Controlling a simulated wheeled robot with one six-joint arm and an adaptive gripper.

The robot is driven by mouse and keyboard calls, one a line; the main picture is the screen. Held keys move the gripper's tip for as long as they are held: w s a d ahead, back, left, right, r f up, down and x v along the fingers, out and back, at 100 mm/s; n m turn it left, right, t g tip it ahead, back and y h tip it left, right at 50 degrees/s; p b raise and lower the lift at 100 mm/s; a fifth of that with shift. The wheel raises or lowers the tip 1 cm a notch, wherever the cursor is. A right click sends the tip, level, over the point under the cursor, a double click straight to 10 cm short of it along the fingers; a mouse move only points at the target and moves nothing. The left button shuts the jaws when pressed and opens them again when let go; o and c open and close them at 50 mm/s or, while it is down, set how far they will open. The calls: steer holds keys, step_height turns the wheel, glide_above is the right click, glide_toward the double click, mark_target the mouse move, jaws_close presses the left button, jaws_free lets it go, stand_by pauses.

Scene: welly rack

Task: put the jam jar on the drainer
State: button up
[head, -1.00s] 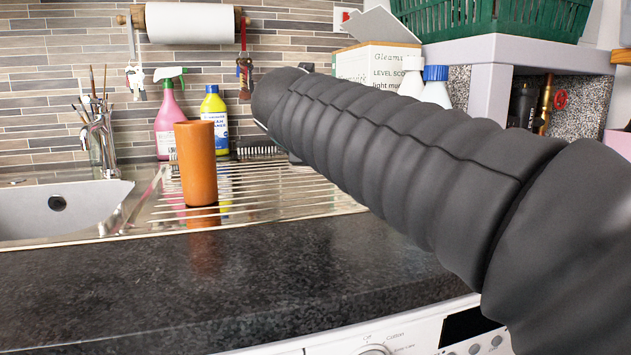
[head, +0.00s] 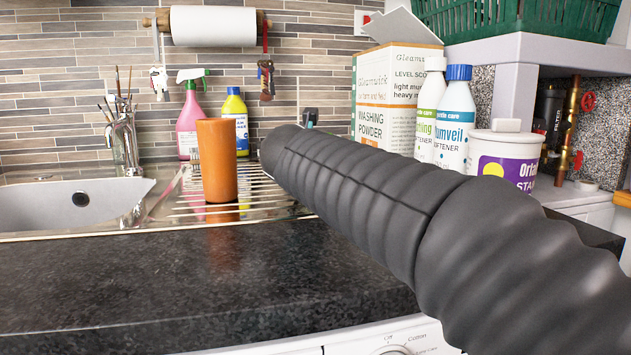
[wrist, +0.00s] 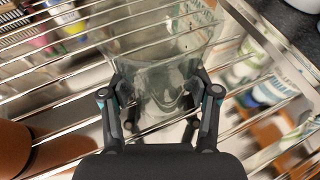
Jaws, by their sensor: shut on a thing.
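The jam jar (wrist: 165,55) is clear glass and shows in the wrist view, between the two fingers of my gripper (wrist: 160,88). My gripper is shut on it. The drainer (head: 180,212) is a ribbed metal surface right of the sink in the head view. Its bars (wrist: 62,103) pass beneath the jar and fingers in the wrist view. I cannot tell whether the jar touches them. In the head view my arm hides the jar and the fingers.
An orange cylinder (head: 217,160) stands upright on the drainer, left of my arm; it also shows in the wrist view (wrist: 12,150). Pink (head: 190,125) and yellow (head: 234,118) bottles stand behind. A washing powder box (head: 385,95) and softener bottles (head: 455,115) stand right. The front worktop (head: 200,275) is clear.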

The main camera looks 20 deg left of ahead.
steer(key=shift+f, duration=0.1)
steer(key=o, duration=1.4)
steer(key=shift+o, duration=0.2)
steer(key=shift+s+r, duration=0.25)
steer(key=shift+s, duration=0.05)
steer(key=v, duration=1)
steer(key=shift+s+d+r, duration=0.15)
steer(key=shift+s+r, duration=0.1)
steer(key=shift+s, duration=0.4)
